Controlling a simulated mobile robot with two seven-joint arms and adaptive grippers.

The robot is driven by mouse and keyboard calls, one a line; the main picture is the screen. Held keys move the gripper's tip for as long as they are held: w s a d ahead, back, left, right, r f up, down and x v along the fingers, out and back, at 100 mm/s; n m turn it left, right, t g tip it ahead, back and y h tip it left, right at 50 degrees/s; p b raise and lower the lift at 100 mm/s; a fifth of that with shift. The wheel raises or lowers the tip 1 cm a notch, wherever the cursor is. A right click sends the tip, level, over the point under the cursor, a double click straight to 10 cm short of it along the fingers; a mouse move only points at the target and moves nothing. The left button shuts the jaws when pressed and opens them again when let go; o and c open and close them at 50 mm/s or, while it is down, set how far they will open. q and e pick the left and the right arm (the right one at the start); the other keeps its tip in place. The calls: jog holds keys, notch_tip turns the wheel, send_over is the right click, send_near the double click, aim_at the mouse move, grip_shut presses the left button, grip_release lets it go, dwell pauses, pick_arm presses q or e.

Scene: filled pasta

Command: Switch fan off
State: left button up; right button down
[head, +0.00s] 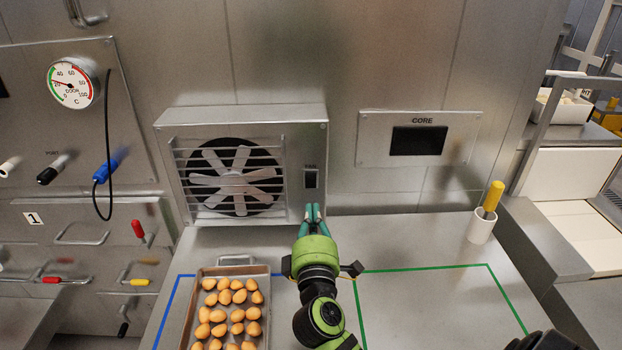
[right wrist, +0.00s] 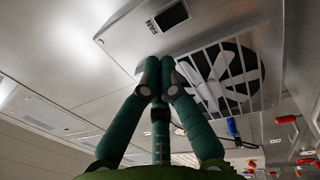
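The fan (head: 232,178) sits in a steel housing (head: 300,122) on the back wall, behind horizontal bars. It also shows in the right wrist view (right wrist: 228,78). A dark rocker switch (head: 311,180) under the label FAN is on the housing's right side. In the right wrist view the switch (right wrist: 171,16) is beyond the fingertips. My right gripper (head: 314,208) is a little below the switch, its green fingers closed together with nothing seen between them. It also shows in the right wrist view (right wrist: 158,62). A gap shows between fingertips and switch. My left gripper is not in view.
A tray (head: 262,270) of several brown, egg-like pieces stands on the counter left of my right arm. A white cup (head: 481,228) with a yellow-handled tool stands at the right. A CORE display (head: 419,140) is on the wall. The green-outlined counter area (head: 430,305) is clear.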

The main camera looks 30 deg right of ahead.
aim_at(310, 175)
jog(key=p+x, duration=0.2)
jog(key=x, duration=0.7)
jog(key=shift+w+d, duration=0.1)
jog(key=shift+w, duration=0.15)
jog(key=shift+d+r, duration=0.1)
jog(key=shift+r, duration=0.1)
